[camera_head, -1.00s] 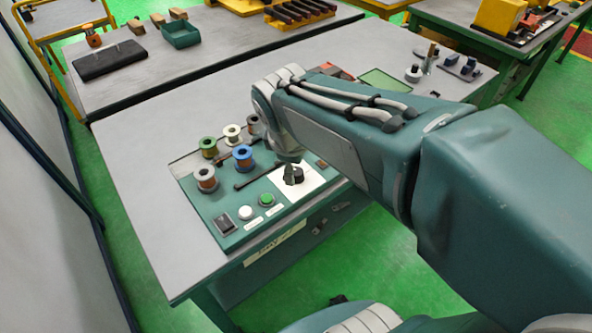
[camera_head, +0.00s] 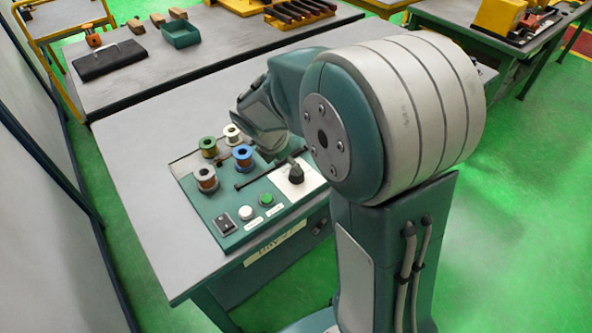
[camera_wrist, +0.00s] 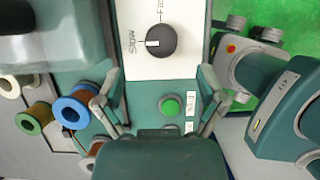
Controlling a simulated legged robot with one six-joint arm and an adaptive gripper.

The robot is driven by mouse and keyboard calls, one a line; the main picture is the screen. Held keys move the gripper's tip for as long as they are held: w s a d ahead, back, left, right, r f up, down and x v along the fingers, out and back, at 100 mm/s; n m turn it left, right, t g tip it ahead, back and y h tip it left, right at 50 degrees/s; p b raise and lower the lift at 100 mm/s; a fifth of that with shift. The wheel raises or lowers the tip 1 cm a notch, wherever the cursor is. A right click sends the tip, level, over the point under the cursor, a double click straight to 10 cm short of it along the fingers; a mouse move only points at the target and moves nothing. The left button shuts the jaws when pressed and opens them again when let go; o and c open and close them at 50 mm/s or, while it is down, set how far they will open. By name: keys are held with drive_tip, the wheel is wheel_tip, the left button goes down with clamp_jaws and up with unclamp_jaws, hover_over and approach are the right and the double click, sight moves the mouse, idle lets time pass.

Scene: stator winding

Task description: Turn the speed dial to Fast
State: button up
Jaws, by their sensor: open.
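The black speed dial (camera_head: 296,175) sits on a white plate (camera_head: 312,183) on the green control panel. In the wrist view the dial (camera_wrist: 155,40) is fully visible, and its white mark points left toward the word Slow. The word Fast, partly cut off, stands above the dial. My gripper (camera_wrist: 158,76) has its two fingers spread on either side of the view, with nothing between them. The dial lies beyond the fingertips, apart from them. In the head view my gripper (camera_head: 290,156) is partly hidden by my arm, just behind the dial.
A green button (camera_head: 266,199), a white button (camera_head: 245,212) and a black rocker switch (camera_head: 224,222) line the panel's front. Several wire spools stand behind, including a blue one (camera_head: 243,157). The left of the grey table (camera_head: 135,190) is clear.

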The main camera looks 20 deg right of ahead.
sight(297, 175)
drive_tip(key=x, duration=0.6)
drive_tip(key=shift+d+f, duration=0.1)
drive_tip(key=shift+f, duration=0.05)
drive_tip(key=c, duration=1.1)
